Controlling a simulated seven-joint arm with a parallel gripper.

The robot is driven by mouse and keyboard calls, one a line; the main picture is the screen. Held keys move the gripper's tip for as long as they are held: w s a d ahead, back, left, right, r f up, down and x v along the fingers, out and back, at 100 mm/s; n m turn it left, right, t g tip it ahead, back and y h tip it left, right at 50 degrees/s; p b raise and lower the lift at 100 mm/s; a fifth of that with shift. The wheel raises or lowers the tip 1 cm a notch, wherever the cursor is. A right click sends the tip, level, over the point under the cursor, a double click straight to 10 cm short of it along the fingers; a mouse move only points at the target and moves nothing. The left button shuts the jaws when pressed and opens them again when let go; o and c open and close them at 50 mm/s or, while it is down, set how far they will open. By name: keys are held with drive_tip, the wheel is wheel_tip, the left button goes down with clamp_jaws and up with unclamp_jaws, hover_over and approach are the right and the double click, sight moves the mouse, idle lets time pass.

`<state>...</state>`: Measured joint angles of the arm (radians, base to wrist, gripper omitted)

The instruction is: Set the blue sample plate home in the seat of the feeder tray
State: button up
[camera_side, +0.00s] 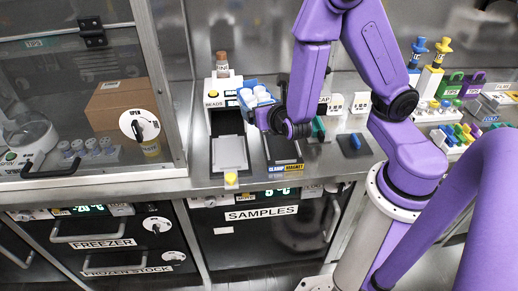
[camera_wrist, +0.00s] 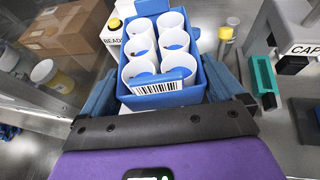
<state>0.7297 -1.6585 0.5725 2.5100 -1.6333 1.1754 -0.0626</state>
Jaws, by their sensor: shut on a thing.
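The blue sample plate (camera_side: 246,98) holds several white cups and is up in the air in the side view, near the front of the white feeder. In the wrist view the plate (camera_wrist: 165,99) fills the middle, with a barcode label on its near side. My gripper (camera_side: 268,116) is shut on the plate, with a blue finger on each side of it in the wrist view. The feeder tray (camera_side: 230,153) is light grey, looks empty, and sticks out toward the counter's front edge. The plate appears above and behind it. In the wrist view the plate hides the tray.
A dark block with a magnet label (camera_side: 284,150) stands right of the tray, and a blue-topped pad (camera_side: 353,143) farther right. A glass-fronted cabinet (camera_side: 100,90) rises close on the left. A brown-capped bottle (camera_side: 222,64) stands on the feeder.

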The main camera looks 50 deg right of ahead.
drive_tip(key=w+r+n+y, duration=0.1)
drive_tip(key=r, duration=0.2)
drive_tip(key=w+r+n+t+y, duration=0.1)
drive_tip(key=w+r, duration=0.1)
drive_tip(key=r, duration=0.1)
drive_tip(key=w+r+y, duration=0.1)
drive_tip(key=w+r, duration=0.1)
drive_tip(key=r, duration=0.1)
drive_tip(key=shift+a+n, duration=0.4)
drive_tip(key=s+a+f, duration=0.4)
drive_tip(key=s+f, duration=0.6)
drive_tip(key=s, duration=0.3)
drive_tip(key=m, duration=0.1)
hover_over(236, 162)
drive_tip(key=shift+h, duration=0.4)
wheel_tip(236, 162, down, 9)
drive_tip(key=shift+s+f, duration=0.1)
drive_tip(key=shift+f, duration=1.65)
drive_tip(key=shift+f, duration=0.15)
drive_tip(key=o, duration=0.7)
